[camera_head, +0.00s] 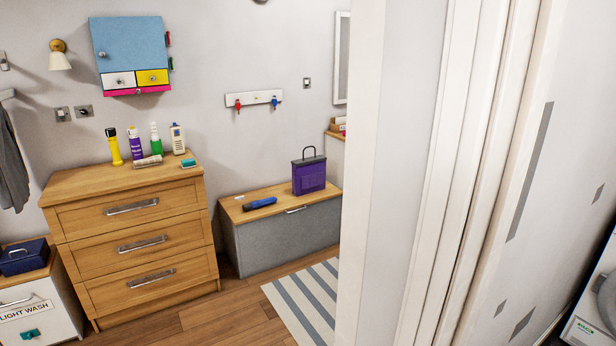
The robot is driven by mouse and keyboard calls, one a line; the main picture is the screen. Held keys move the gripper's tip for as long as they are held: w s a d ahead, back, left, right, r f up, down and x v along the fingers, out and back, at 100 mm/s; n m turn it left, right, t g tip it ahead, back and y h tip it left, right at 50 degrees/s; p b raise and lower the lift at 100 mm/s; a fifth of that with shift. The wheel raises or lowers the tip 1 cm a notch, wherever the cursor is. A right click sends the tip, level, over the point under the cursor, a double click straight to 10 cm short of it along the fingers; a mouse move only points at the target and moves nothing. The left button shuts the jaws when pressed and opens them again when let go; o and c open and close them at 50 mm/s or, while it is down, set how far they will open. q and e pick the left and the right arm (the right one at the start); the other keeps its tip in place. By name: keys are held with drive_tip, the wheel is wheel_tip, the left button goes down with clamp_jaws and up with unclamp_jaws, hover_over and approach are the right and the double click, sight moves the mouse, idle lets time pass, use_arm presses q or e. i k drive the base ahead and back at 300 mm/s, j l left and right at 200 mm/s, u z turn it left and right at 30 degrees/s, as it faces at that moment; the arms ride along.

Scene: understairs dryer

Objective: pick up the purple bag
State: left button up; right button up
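The purple bag (309,178) stands upright on the wooden top of a low grey chest (284,234), near its right end. Its dark handle loop sticks up above it. A blue cylindrical object, perhaps a torch, (260,203) lies on the same top to the left of the bag, apart from it. Neither of my grippers is in view.
A wooden drawer unit (137,246) with several bottles on top stands left of the chest. A white wall edge and door frame (447,180) fill the middle right, close to me. A striped rug (309,297) lies on the floor before the chest.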

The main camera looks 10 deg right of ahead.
sight(309, 173)
drive_tip(key=i+j, duration=1.7)
drive_tip(key=i, duration=0.2)
drive_tip(key=i+l, duration=0.15)
drive_tip(key=i, duration=0.25)
drive_tip(key=i+l, duration=0.15)
drive_tip(key=i, duration=0.25)
drive_tip(key=i+l+u, duration=0.1)
drive_tip(key=i, duration=0.35)
